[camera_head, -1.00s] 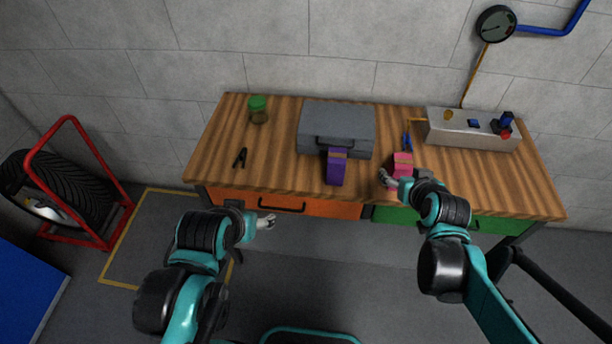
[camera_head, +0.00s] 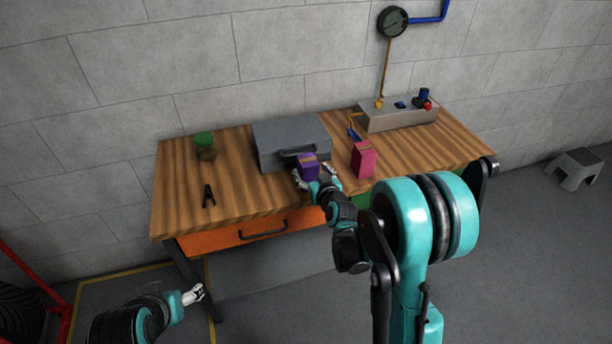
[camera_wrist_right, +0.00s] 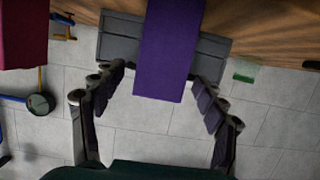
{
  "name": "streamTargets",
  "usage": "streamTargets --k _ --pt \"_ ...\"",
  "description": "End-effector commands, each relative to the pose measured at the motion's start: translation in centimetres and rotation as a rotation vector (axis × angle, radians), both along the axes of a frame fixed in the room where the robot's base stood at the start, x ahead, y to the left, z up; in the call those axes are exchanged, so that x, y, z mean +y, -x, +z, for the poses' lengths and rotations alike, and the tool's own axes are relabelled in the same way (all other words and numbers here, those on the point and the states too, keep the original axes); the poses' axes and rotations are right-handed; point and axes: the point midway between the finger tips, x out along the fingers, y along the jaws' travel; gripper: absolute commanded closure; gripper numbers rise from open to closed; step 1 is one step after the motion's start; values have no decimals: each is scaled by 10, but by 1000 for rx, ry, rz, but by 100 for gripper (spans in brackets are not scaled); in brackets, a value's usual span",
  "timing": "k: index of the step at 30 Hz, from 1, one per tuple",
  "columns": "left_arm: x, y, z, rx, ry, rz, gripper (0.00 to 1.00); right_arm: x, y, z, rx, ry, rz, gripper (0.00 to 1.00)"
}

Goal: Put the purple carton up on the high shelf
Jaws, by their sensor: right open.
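The purple carton (camera_head: 308,163) stands on the wooden workbench in front of the grey case. My right gripper (camera_head: 316,181) is open at the carton's near side. In the right wrist view the purple carton (camera_wrist_right: 168,50) lies between the two spread fingers of the right gripper (camera_wrist_right: 160,95), with gaps at both sides. My left gripper (camera_head: 194,294) hangs low at the lower left, away from the bench; its finger state is too small to tell. No high shelf shows in these views.
A pink carton (camera_head: 363,159) stands right of the purple one. The grey case (camera_head: 290,140) is behind it. A green-lidded jar (camera_head: 204,146), a black clamp (camera_head: 209,196) and a metal control box (camera_head: 398,115) are also on the bench (camera_head: 250,196). A grey step stool (camera_head: 577,168) stands at right.

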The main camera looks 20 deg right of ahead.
Motion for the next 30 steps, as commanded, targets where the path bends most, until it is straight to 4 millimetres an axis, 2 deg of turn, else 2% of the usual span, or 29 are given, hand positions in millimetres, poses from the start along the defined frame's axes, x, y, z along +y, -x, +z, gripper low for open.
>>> streamTargets --k 3,6,15,16,17,22,23,30 --pt "0 0 -11 0 0 0 32 0 -20 -7 0 1 1 28" --pt "0 0 -14 0 0 0 32 1 -32 -10 0 1 1 28" --pt "0 0 -14 0 0 0 32 1 -39 -10 0 0 1 28" --pt "0 0 -14 0 0 0 32 1 -39 -10 0 0 1 30" --pt "0 0 -14 0 0 0 32 1 -39 -10 0 0 1 38" --pt "0 0 -14 0 0 0 32 1 -39 -10 1 0 1 83" --pt "0 0 -14 0 0 0 32 1 -39 -10 1 0 1 86" --pt "0 0 -14 0 0 0 32 1 -38 -10 1 0 0 86"
